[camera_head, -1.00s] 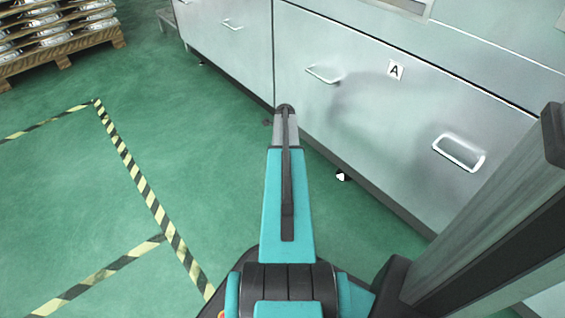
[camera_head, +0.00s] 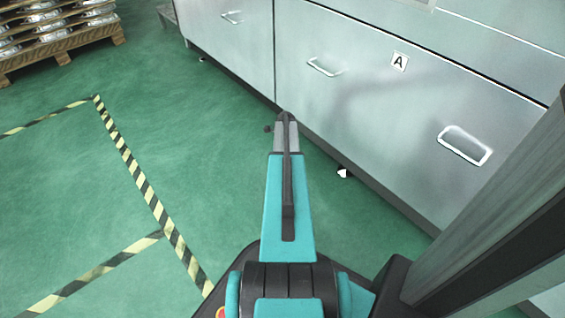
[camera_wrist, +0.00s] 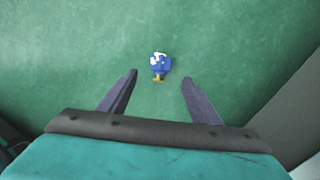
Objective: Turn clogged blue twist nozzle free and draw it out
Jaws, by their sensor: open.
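A small blue piece (camera_wrist: 160,66) with white on top and a yellow tip shows in the wrist view, against the green floor. It looks like the blue twist nozzle, but it is too small to be sure, and I cannot tell what it is fixed to. My gripper (camera_wrist: 160,77) is open and empty. Its two dark fingers are spread to either side of the blue piece in the picture, which appears beyond the fingertips. In the head view my arm hides the gripper, and the blue piece does not show.
A grey cabinet (camera_head: 385,120) with handles and a label A (camera_head: 400,61) stands close to the right of my arm. Striped tape (camera_head: 130,170) marks the green floor at left. A pallet of castings (camera_head: 60,35) is at the far left. Open floor lies left of my arm.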

